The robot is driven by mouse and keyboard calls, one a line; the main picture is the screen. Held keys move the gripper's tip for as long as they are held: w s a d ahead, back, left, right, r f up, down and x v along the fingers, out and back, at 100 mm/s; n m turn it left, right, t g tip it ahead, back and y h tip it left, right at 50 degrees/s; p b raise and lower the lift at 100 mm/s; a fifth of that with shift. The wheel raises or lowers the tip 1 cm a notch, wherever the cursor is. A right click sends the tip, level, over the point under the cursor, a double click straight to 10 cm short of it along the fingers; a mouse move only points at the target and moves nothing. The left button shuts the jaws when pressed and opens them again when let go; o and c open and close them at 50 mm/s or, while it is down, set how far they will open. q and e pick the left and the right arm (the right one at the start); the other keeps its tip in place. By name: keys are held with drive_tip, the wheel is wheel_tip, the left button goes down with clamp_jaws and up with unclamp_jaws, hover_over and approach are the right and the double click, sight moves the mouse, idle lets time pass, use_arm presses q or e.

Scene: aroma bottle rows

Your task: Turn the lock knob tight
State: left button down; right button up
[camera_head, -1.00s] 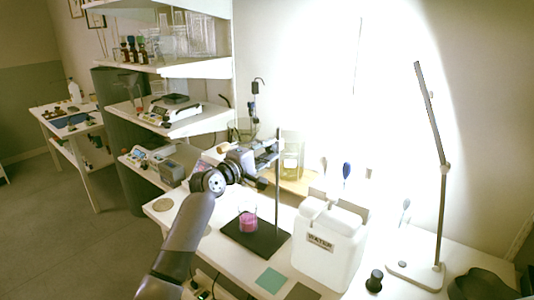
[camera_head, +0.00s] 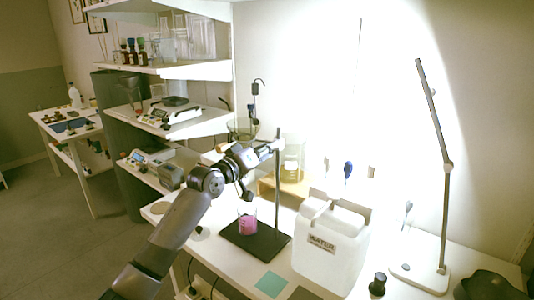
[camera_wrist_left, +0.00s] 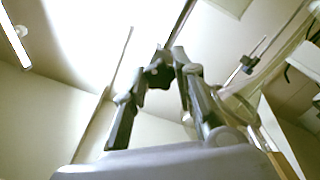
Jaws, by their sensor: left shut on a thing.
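A retort stand has a dark flat base (camera_head: 256,240) and a thin upright rod (camera_head: 278,190) on the white bench. My left gripper (camera_head: 268,149) is at the upper part of the rod, reaching in from the left. In the left wrist view, my left gripper (camera_wrist_left: 161,62) has its fingers closed in on a small dark knob (camera_wrist_left: 160,76) beside the rod (camera_wrist_left: 180,24). In the head view the knob is hidden by the gripper. How tight the knob sits cannot be seen. My right gripper is not in view.
A beaker with pink liquid (camera_head: 248,224) stands on the stand base, below my left arm. A white water container (camera_head: 330,255) is right of it. A glass beaker (camera_head: 292,158) stands behind the rod. A lamp (camera_head: 444,205) rises at the right. Shelves (camera_head: 185,126) stand at the back left.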

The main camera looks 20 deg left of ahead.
use_arm(q)
drive_tip(key=m, duration=1.1)
drive_tip(key=shift+r+p, duration=0.1)
drive_tip(key=shift+p, duration=0.2)
drive_tip(key=shift+m, duration=0.3)
drive_tip(key=c, duration=1.3)
unclamp_jaws()
drive_tip(key=shift+s, duration=0.15)
drive_tip(key=v, duration=1.1)
drive_tip(key=shift+s+a, duration=0.15)
drive_tip(key=shift+s, duration=0.25)
